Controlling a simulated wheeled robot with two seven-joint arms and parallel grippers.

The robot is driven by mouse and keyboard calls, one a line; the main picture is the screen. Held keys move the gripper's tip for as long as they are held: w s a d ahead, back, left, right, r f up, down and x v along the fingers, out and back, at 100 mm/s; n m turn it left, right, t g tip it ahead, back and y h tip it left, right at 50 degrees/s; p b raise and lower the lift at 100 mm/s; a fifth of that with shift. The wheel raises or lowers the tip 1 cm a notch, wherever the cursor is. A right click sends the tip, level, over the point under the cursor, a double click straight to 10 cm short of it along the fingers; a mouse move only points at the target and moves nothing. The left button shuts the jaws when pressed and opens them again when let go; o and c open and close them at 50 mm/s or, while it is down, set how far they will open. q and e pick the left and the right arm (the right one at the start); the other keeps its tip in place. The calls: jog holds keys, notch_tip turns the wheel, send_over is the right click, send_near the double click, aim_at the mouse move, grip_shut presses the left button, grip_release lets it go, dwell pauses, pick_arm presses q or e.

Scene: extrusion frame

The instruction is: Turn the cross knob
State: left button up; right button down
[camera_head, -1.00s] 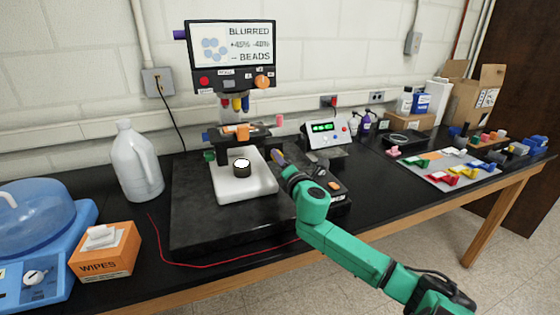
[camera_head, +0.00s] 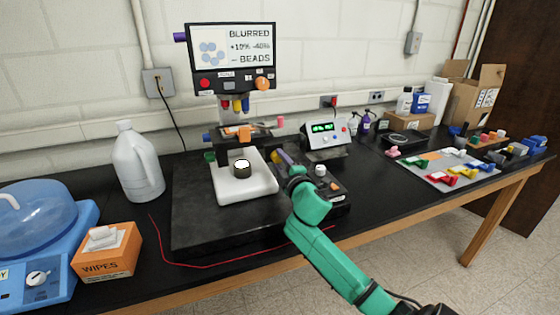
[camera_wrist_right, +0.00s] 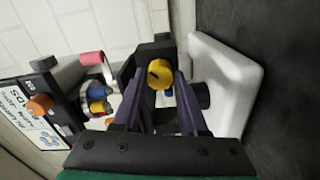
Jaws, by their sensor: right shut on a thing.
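The microscope (camera_head: 224,62) stands on a dark slab with its screen reading BLURRED, +10% -40%, BEADS. A yellow knob (camera_wrist_right: 159,73) with a dark mark, which I take for the cross knob, sits between the purple fingertips of my right gripper (camera_wrist_right: 160,80) in the right wrist view. The fingers are shut on it from both sides. In the head view my right gripper (camera_head: 283,158) is at the right side of the microscope's stage and mostly hides the knob. My left gripper is not in view.
The white microscope base (camera_head: 262,187) lies close to the gripper. A control box (camera_head: 325,135) with green digits stands behind right. A jug (camera_head: 137,165) and wipes box (camera_head: 106,255) are at left. A red wire (camera_head: 200,266) crosses the front.

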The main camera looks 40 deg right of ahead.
jog(key=shift+f+m, duration=0.15)
jog(key=shift+m, duration=0.75)
jog(key=shift+c, duration=2.2)
grip_release()
jog(key=b+v, duration=0.2)
jog(key=v, duration=1.2)
jog(key=shift+s+a+b, duration=0.2)
jog(key=shift+s+b, duration=0.1)
jog(key=shift+b, duration=0.1)
